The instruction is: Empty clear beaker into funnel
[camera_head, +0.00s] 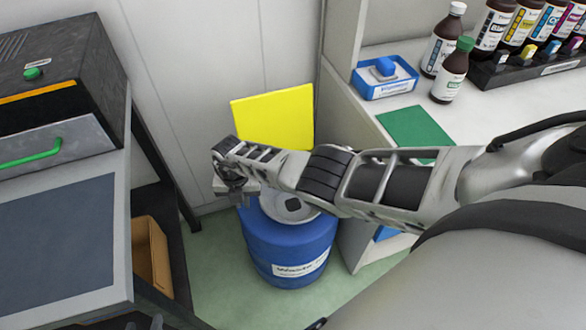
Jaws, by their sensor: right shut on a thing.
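My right gripper (236,190) is at the end of the arm that reaches in from the right, above the left rim of the blue drum. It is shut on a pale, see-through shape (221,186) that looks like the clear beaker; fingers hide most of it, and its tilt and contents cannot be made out. A grey funnel (291,208) with a dark opening sits on top of the blue drum (284,247), partly behind my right wrist. A small grey tip of my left gripper (152,322) seems to show at the bottom edge; its jaws cannot be made out.
A yellow panel (274,115) stands behind the drum. A dark machine with a green handle (30,153) and a bench flank it on the left. A white counter (470,125) on the right holds brown bottles (450,77), a blue box (385,80) and a green mat (412,128).

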